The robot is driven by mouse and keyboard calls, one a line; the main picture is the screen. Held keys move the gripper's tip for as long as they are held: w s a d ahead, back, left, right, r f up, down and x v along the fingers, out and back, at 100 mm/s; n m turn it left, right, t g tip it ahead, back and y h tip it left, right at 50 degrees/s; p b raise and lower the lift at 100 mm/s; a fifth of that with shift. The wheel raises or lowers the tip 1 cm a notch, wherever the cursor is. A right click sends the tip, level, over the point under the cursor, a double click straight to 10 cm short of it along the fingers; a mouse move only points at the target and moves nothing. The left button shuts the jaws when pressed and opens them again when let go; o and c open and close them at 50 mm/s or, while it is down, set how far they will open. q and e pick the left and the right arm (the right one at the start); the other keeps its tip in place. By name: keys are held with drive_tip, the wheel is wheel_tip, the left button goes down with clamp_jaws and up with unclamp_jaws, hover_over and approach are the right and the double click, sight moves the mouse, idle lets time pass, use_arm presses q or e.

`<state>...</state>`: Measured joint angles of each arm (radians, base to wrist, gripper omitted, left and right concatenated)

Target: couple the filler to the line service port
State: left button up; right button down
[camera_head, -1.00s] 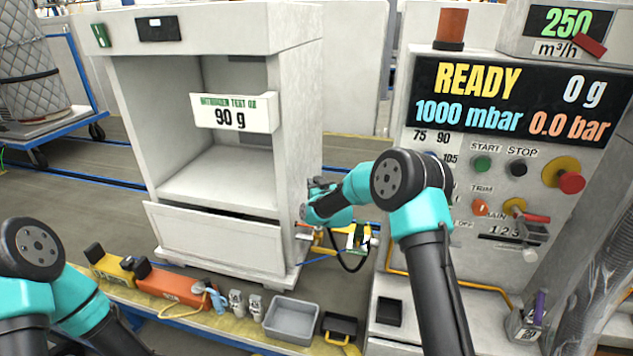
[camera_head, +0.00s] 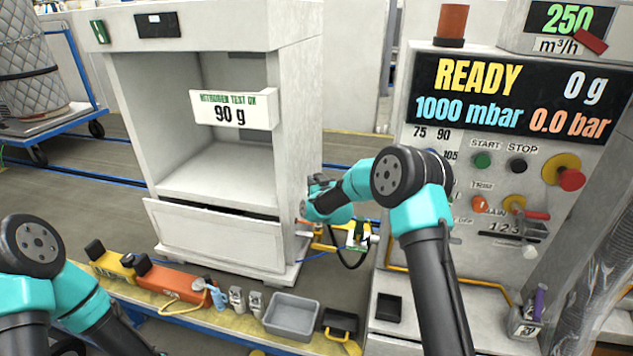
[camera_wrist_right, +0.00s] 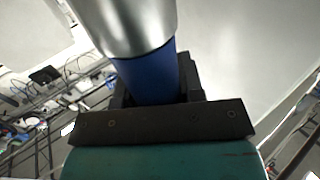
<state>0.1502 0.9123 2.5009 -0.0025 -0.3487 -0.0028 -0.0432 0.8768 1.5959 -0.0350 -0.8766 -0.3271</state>
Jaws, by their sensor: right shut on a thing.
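My right gripper (camera_head: 318,207) is at the right side of the white cabinet (camera_head: 299,150), low down. In the right wrist view it is shut on a blue grip below a wide silver metal body, which I take to be the filler (camera_wrist_right: 150,78). The filler's far end runs out of that view, so its contact with anything cannot be told. In the head view the filler is mostly hidden by the gripper. A yellow and green fitting (camera_head: 354,236) with a dark hose sits just below and right of the gripper; I cannot make out the service port itself. My left gripper is out of view.
The control panel (camera_head: 510,95) reads READY, 0 g, 1000 mbar and 0.0 bar. Along the front ledge lie an orange case (camera_head: 170,283), a grey tray (camera_head: 292,318) and a black-and-yellow box (camera_head: 340,324). Open floor lies left of the cabinet.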

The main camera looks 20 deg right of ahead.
drive_tip(key=shift+f, duration=2.6)
idle(0.6)
drive_tip(key=c, duration=0.7)
unclamp_jaws()
drive_tip(key=shift+o, duration=0.2)
drive_tip(key=shift+f, duration=0.1)
drive_tip(key=s+d, duration=0.1)
drive_tip(key=s, duration=1.6)
drive_tip(key=shift+s+d, duration=0.15)
drive_tip(key=shift+s, duration=0.05)
